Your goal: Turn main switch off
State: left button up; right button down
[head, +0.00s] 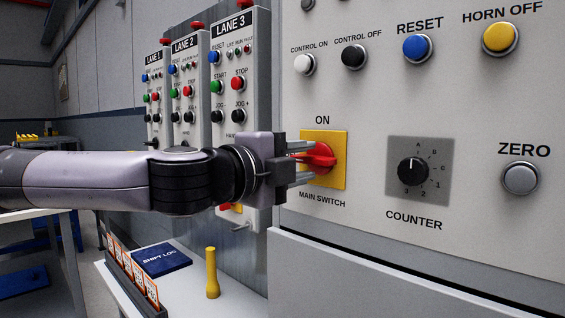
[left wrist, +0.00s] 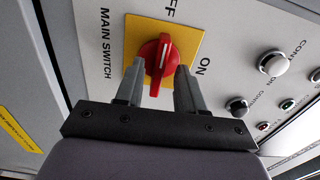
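The main switch is a red rotary knob (head: 322,157) on a yellow plate (head: 338,172) on the grey panel. "ON" is above the plate and "MAIN SWITCH" below it in the head view. My left gripper (head: 303,161) comes from the left and reaches the knob. In the left wrist view, its two fingers (left wrist: 160,78) are apart on either side of the knob (left wrist: 158,60), with gaps beside the red grip. The grip's white line runs toward the partly cut-off "OFF" lettering (left wrist: 172,8). Finger contact is not clear. My right gripper is not in view.
Near the switch are a counter dial (head: 413,171), a zero button (head: 520,178) and a black button (head: 353,56). Lane panels (head: 233,60) stand behind my arm. A shelf below holds a blue shift log (head: 161,259) and a yellow peg-like object (head: 212,274).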

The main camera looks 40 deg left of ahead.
pick_arm(q)
jog(key=shift+s+a+p, duration=0.2)
jog(key=shift+s+p, duration=0.15)
jog(key=shift+s, duration=2.4)
